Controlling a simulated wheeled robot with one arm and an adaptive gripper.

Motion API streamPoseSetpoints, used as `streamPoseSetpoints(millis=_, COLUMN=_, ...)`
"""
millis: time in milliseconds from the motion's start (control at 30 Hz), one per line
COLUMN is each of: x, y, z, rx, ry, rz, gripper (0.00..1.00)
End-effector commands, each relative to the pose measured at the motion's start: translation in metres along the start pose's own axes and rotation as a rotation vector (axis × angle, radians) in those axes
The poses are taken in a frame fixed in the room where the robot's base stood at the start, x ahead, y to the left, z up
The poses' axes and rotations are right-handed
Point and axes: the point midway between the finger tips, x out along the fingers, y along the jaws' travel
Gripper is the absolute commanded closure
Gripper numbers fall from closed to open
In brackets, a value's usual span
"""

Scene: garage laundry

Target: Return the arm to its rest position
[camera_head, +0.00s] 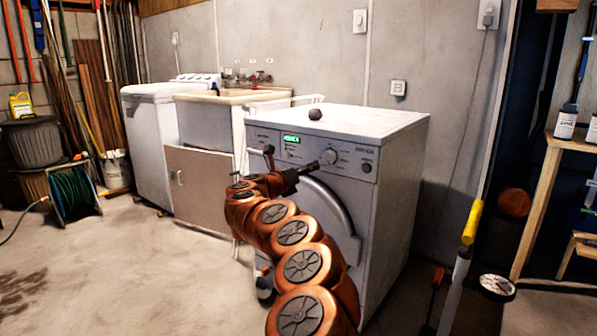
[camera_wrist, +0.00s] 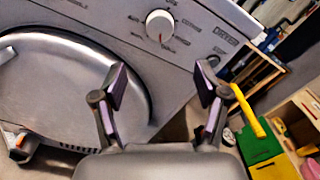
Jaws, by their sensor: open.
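My copper-coloured arm (camera_head: 292,232) reaches forward and up from the bottom of the head view. The machine's white dial (camera_wrist: 160,25) shows beyond the fingertips there, and the round door (camera_wrist: 65,85) is at left. The door's lower part is hidden by my arm in the head view.
A dark round object (camera_head: 315,115) lies on the machine top. A sink cabinet (camera_head: 200,185) stands to the left, then a white top-loader (camera_head: 150,130). A yellow-handled tool (camera_head: 470,225) and wooden bench (camera_head: 550,170) are at right.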

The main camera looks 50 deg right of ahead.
Motion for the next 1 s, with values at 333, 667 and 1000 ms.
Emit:
streamPoseSetpoints(millis=333, x=-0.001, y=0.000, z=0.002, rx=-0.001, ry=-0.003, rz=0.003, gripper=0.27)
streamPoseSetpoints(millis=667, x=-0.055, y=0.016, z=0.131, rx=-0.064, ry=-0.222, rz=0.231, gripper=0.27)
streamPoseSetpoints(millis=1000, x=-0.187, y=0.020, z=0.293, rx=-0.232, ry=-0.631, rz=0.515, gripper=0.27)
